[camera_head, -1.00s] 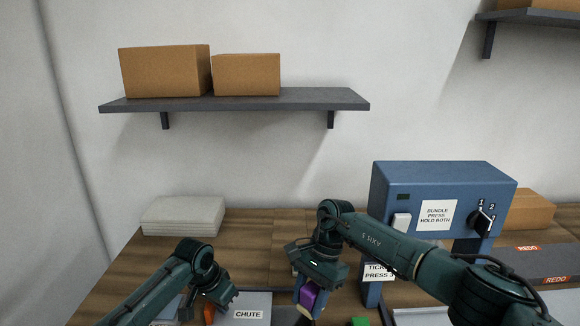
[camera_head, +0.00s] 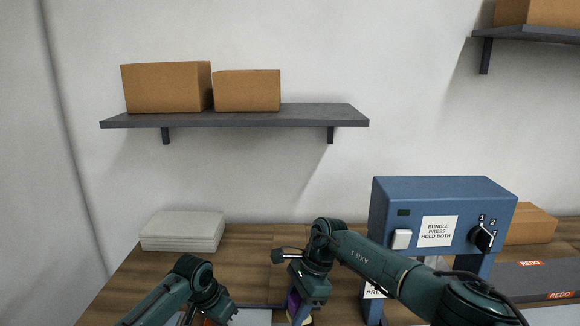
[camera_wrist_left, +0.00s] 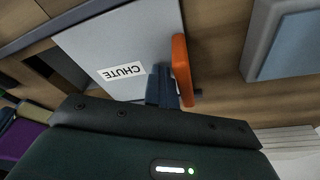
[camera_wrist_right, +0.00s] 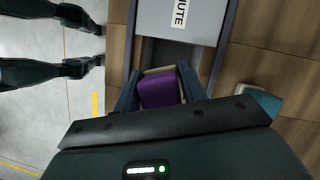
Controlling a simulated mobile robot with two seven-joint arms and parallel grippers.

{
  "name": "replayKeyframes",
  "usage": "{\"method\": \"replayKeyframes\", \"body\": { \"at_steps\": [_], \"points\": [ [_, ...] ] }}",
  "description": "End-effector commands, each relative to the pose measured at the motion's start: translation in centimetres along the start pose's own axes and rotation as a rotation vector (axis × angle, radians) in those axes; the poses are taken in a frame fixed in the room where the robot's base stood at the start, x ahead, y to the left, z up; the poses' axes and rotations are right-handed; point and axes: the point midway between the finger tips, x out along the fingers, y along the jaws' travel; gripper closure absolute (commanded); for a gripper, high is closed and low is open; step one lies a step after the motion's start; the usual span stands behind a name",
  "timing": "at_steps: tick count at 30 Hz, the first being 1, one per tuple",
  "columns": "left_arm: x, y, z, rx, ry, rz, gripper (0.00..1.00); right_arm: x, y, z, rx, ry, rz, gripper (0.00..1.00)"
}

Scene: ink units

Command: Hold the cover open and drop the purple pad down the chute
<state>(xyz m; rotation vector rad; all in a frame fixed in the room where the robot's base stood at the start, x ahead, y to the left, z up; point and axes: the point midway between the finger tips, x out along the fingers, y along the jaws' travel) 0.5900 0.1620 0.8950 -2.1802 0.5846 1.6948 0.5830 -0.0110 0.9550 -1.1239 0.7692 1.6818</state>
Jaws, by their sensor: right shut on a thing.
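The grey cover (camera_wrist_left: 95,40) labelled CHUTE is slid aside, with a dark opening (camera_wrist_left: 62,66) beside it. Its orange handle (camera_wrist_left: 182,70) stands by the fingers of my left gripper (camera_wrist_left: 174,92); whether they grip it is unclear. In the head view, my left gripper (camera_head: 224,310) is low, by the cover. My right gripper (camera_head: 300,308) is shut on the purple pad (camera_wrist_right: 158,92), which has a pale edge. In the right wrist view, the pad and the fingers of my right gripper (camera_wrist_right: 159,74) are over the dark opening (camera_wrist_right: 165,52), next to the cover's edge.
A blue press (camera_head: 446,200) stands right of my right gripper. A pale stack (camera_head: 183,231) lies at the table's back left. A shelf (camera_head: 235,117) with two cardboard boxes hangs above. A small teal-topped white item (camera_wrist_right: 263,103) lies beside the opening.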

Motion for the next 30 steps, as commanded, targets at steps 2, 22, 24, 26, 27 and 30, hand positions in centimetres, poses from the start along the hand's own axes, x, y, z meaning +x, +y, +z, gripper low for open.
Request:
{"method": "replayKeyframes", "body": {
  "at_steps": [2, 22, 24, 26, 27, 30],
  "points": [
    [0.0, -0.2, 0.1, -0.002, -0.002, -0.003, 1.00, 0.6, 0.1, -0.1, 0.001, 0.000, 0.001, 0.80],
    [0.0, -0.2, 0.1, -0.002, -0.002, -0.003, 1.00, 3.6, 0.3, -1.2, 0.000, 0.000, 0.000, 0.80],
    [0.0, -0.2, 0.1, -0.002, -0.002, -0.003, 1.00, 3.6, 0.3, -1.2, 0.000, 0.001, 0.000, 0.80],
    [0.0, -0.2, 0.1, -0.002, -0.002, -0.003, 1.00, 3.6, 0.3, -1.2, 0.000, 0.000, 0.000, 0.80],
    [0.0, -0.2, 0.1, -0.002, -0.002, -0.003, 1.00, 3.6, 0.3, -1.2, 0.000, 0.000, 0.000, 0.80],
    [0.0, -0.2, 0.1, -0.002, -0.002, -0.003, 1.00, 3.6, 0.3, -1.2, 0.000, 0.000, 0.000, 0.52]
  ]
}}
